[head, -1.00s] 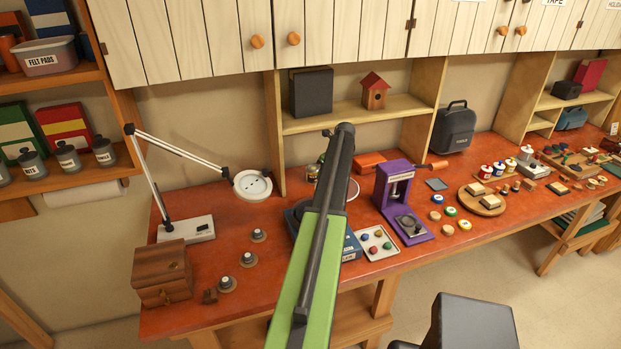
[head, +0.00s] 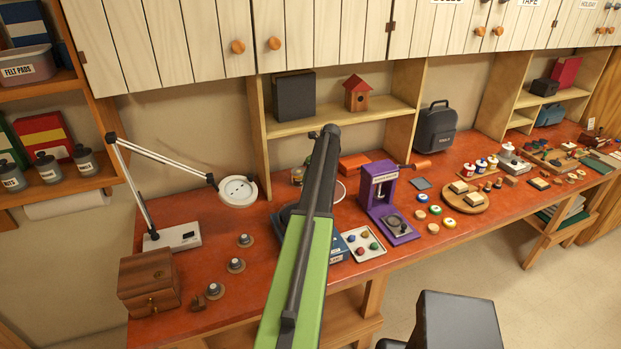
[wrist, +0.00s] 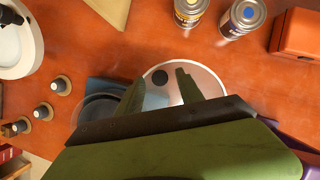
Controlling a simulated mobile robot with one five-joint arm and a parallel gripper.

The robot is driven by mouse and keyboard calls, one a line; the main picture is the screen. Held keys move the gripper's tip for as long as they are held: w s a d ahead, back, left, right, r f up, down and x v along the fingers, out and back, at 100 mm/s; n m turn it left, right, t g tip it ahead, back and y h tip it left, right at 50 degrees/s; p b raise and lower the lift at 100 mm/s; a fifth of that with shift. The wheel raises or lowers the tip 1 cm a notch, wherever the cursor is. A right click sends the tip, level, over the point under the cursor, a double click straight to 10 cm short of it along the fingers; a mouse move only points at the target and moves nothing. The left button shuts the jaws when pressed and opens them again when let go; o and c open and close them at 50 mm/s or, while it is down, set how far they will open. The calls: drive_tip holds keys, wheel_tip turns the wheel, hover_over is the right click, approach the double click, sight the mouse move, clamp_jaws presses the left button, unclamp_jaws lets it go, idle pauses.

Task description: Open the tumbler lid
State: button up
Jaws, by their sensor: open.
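The tumbler is mostly hidden behind my arm in the head view; its blue base (head: 338,249) shows beside the arm. In the wrist view a dark round drum (wrist: 98,108) sits on the blue base at left.
A purple press (head: 383,195) and a tray of coloured stones (head: 350,235) stand right of the tumbler. Two cans (wrist: 240,17) and an orange box (wrist: 298,35) lie beyond the lid. A lamp (head: 238,191) and small knobs (head: 236,265) are at left.

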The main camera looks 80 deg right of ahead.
drive_tip(key=p+v, duration=1.5)
drive_tip(key=v, duration=0.1)
drive_tip(key=shift+s+r, duration=0.25)
drive_tip(key=shift+r, duration=0.05)
drive_tip(key=shift+a, duration=0.15)
